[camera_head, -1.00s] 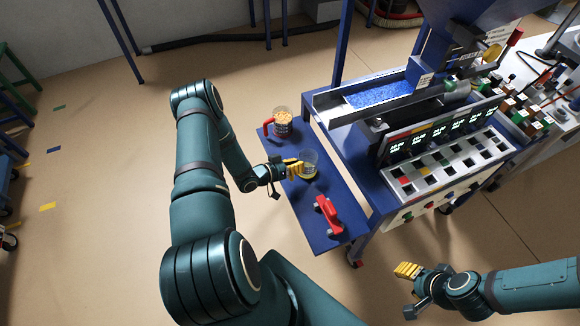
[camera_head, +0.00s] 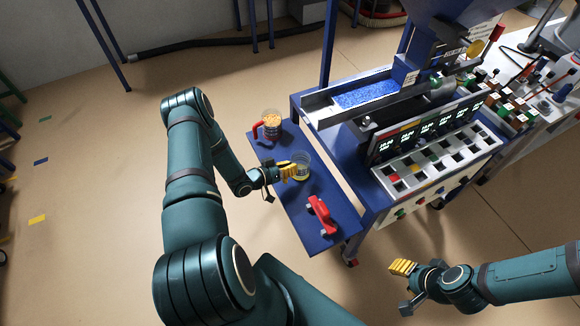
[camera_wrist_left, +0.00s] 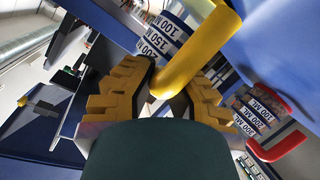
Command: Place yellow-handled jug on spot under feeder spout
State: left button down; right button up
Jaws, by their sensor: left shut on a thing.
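I cannot tell whether the jug's base touches the shelf. The feeder trough (camera_head: 318,112) holds blue pellets and stands behind and to the right of the jug. I cannot make out its spout or a spot under it. My right gripper (camera_head: 403,267) is empty over the floor at lower right; its finger gap is unclear.
A red-handled jug (camera_head: 271,122) with orange contents stands at the shelf's far end; its red handle shows in the left wrist view (camera_wrist_left: 283,148). The control panel (camera_head: 435,165) is to the right. Floor at left is open.

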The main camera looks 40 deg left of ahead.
pick_arm(q)
jog(key=shift+f, duration=0.25)
jog(key=shift+c, duration=1.9)
grip_release()
jog(key=shift+s, duration=0.1)
jog(key=p+v, duration=0.2)
jog(key=v, duration=1.2)
jog(key=shift+r, duration=0.1)
